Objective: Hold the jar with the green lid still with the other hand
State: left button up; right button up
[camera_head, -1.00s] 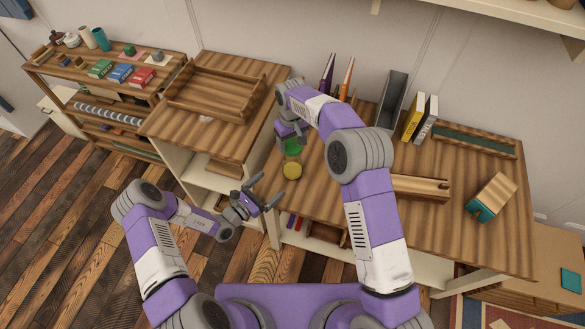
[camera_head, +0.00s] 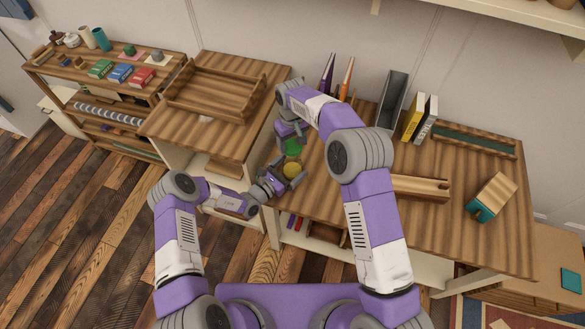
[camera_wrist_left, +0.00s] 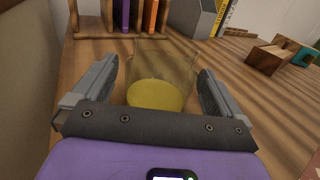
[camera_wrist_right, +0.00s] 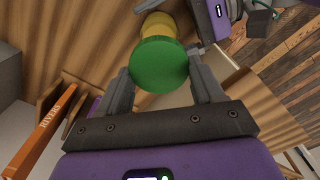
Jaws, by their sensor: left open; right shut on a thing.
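The jar is clear glass with yellow contents (camera_head: 291,170), near the desk's left end. The green lid (camera_head: 292,147) is in my right gripper (camera_wrist_right: 162,82), which is shut on it. The right wrist view shows the lid (camera_wrist_right: 160,64) large, with the yellow of the jar (camera_wrist_right: 155,24) behind it. My left gripper (camera_wrist_left: 158,88) is open, one finger on each side of the jar (camera_wrist_left: 158,92), with gaps beside the glass. No lid shows in the left wrist view, so I cannot tell whether lid and jar touch.
Purple and orange books (camera_head: 347,78), a grey file holder (camera_head: 391,98) and yellow and grey books (camera_head: 414,118) stand along the back. A wooden tray (camera_head: 215,90) sits on the unit to the left. A wooden block with teal (camera_head: 492,197) lies at right.

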pick_arm(q)
jog(key=shift+c, duration=0.2)
jog(key=c, duration=1.4)
jog(key=shift+c, duration=0.3)
pick_arm(e)
jog(key=shift+f, duration=2.5)
jog(key=shift+f, duration=0.1)
jog(key=shift+f, duration=0.8)
jog(key=shift+f, duration=0.55)
